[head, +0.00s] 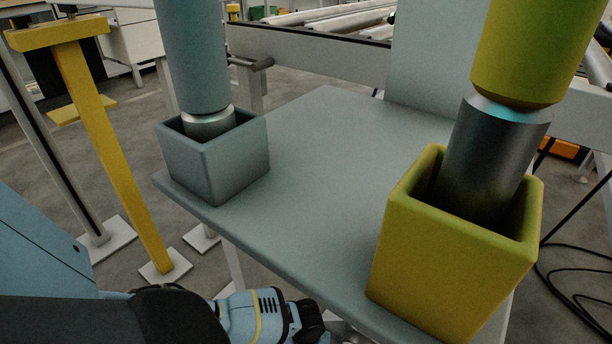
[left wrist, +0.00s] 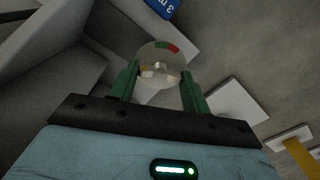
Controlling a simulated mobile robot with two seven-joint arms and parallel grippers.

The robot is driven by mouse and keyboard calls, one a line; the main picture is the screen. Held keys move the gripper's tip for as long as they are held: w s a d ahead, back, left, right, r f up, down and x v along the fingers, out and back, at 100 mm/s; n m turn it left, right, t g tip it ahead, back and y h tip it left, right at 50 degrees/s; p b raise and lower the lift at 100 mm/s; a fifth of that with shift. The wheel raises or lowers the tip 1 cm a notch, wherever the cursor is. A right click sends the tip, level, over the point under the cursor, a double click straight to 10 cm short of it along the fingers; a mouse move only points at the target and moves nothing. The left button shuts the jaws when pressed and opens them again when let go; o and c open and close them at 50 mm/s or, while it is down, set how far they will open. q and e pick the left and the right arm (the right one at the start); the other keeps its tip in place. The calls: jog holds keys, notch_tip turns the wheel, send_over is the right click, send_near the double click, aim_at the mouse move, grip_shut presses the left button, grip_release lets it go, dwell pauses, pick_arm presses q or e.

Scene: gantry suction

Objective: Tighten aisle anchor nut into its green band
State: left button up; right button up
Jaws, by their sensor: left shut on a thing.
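My left gripper (left wrist: 160,82) shows in the left wrist view, with its two green fingers on either side of a small pale piece, the anchor nut (left wrist: 160,68). It is shut on the nut. Around and behind the nut is a round pale dial (left wrist: 152,52) with a green band (left wrist: 162,45) and a red band (left wrist: 174,48) near its top edge. A small yellowish mark (left wrist: 147,71) shows at the dial's left. I cannot make out a pointer. In the head view my left forearm is low in the middle, and its fingers are hidden. My right gripper is not in view.
A grey-blue table (head: 310,170) carries a grey box (head: 218,160) and a yellow box (head: 450,265), each with a metal-ended cylinder in it. A yellow post (head: 105,150) stands at left. A blue label (left wrist: 163,6) tops the left wrist view. Black cables (head: 570,285) lie at right.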

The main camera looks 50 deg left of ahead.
pick_arm(q)
jog(key=shift+s+m+p, duration=0.1)
jog(key=shift+m+p, duration=0.35)
jog(key=shift+m, duration=0.65)
jog(key=shift+m+p, duration=0.3)
jog(key=shift+m, duration=0.9)
jog(key=shift+f+m, duration=0.1)
jog(key=shift+m, duration=1.7)
jog(key=o, duration=1)
jog(key=shift+p, duration=0.3)
